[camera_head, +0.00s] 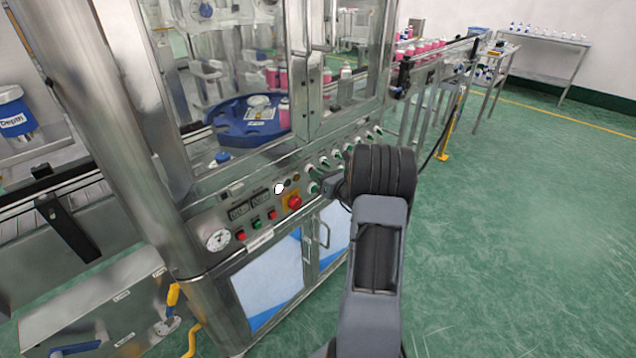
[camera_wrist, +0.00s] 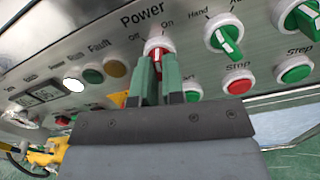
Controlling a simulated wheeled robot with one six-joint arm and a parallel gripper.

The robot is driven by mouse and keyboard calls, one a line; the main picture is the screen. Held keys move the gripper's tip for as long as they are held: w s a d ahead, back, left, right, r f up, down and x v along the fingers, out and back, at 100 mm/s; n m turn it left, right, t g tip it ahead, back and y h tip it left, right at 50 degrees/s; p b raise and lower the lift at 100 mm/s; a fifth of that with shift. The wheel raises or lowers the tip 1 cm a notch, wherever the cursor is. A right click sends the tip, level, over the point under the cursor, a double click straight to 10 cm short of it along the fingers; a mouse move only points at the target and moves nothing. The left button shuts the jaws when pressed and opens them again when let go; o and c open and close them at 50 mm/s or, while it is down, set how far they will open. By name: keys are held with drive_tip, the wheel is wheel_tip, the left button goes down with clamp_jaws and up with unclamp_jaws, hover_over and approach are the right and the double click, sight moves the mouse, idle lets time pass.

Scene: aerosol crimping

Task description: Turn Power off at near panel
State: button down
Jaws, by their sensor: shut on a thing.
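The near panel (camera_wrist: 200,60) carries a red Power knob (camera_wrist: 157,54) in a white ring, with "Off" marked at its upper left and "On" at its upper right. My gripper (camera_wrist: 157,72) has its two green fingers closed on either side of this knob. The knob's pointer is partly hidden between the fingers, so its exact setting is unclear. In the head view, my gripper (camera_head: 330,188) reaches the panel face from the right, and my wrist hides part of it.
Green selector knobs (camera_wrist: 227,40) and a red stop button (camera_wrist: 238,82) are right of Power. A white lamp (camera_wrist: 74,85) is to the left. An emergency stop (camera_head: 294,202) sits left of my gripper. Glass doors (camera_head: 330,90) rise above the panel. The green floor at right is open.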

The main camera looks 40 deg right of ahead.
drive_tip(key=n+b, duration=0.8)
drive_tip(key=b, duration=0.3)
drive_tip(key=shift+f, duration=0.15)
idle(0.3)
drive_tip(key=c, duration=1.2)
unclamp_jaws()
drive_tip(key=s, duration=0.4)
drive_tip(key=s+d, duration=0.1)
drive_tip(key=s, duration=0.4)
drive_tip(key=s+d, duration=0.1)
drive_tip(key=s, duration=0.3)
drive_tip(key=shift+s+d+p, duration=0.25)
drive_tip(key=shift+s+p, duration=0.1)
